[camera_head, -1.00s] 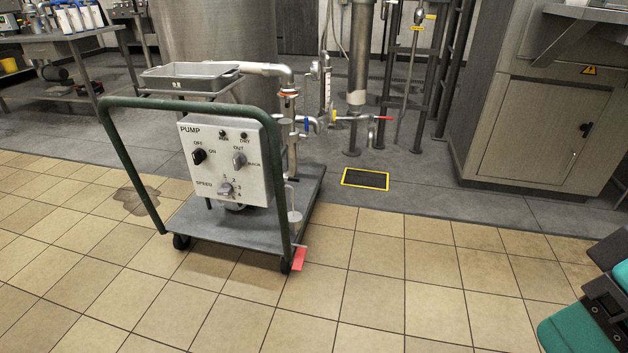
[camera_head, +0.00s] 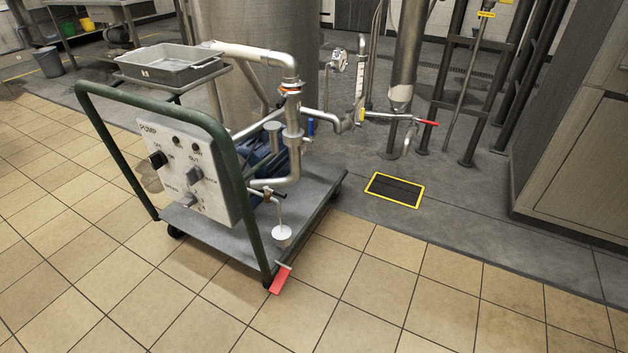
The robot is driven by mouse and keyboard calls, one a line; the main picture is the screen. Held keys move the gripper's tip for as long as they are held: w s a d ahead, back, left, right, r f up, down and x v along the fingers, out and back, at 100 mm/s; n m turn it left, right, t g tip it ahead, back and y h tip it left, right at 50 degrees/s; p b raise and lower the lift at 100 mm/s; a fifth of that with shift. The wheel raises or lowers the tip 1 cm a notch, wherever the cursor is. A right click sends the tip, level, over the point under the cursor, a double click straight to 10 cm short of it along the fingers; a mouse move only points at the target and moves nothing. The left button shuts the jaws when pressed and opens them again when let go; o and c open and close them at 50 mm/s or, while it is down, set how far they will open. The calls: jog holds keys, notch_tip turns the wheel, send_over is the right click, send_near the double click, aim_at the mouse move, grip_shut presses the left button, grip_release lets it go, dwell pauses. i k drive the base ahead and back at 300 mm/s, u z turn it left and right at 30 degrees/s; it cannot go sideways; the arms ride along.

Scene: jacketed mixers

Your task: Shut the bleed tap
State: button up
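A small tap (camera_head: 268,192) sits low on the pipework at the right side of the pump cart, with a thin stem down to a white cup (camera_head: 282,235). It looks like the bleed tap, but no label is readable, and I cannot tell whether it is open or shut. A red-handled valve (camera_head: 427,122) sticks out to the right on the pipe behind the cart. A blue handle (camera_head: 311,127) shows nearer the cart's pipe. My gripper is not in view.
The green-framed pump cart (camera_head: 229,170) carries a control panel (camera_head: 185,175) and a grey tray (camera_head: 170,66). A red pedal (camera_head: 280,280) juts out at its front corner. A yellow-edged floor drain (camera_head: 394,190) lies to the right. The tiled floor in front is clear.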

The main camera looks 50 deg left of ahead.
aim_at(275, 192)
jog(key=u, duration=0.1)
jog(key=i, duration=0.7)
jog(key=u, duration=1.2)
jog(key=i, duration=0.7)
jog(key=u, duration=0.8)
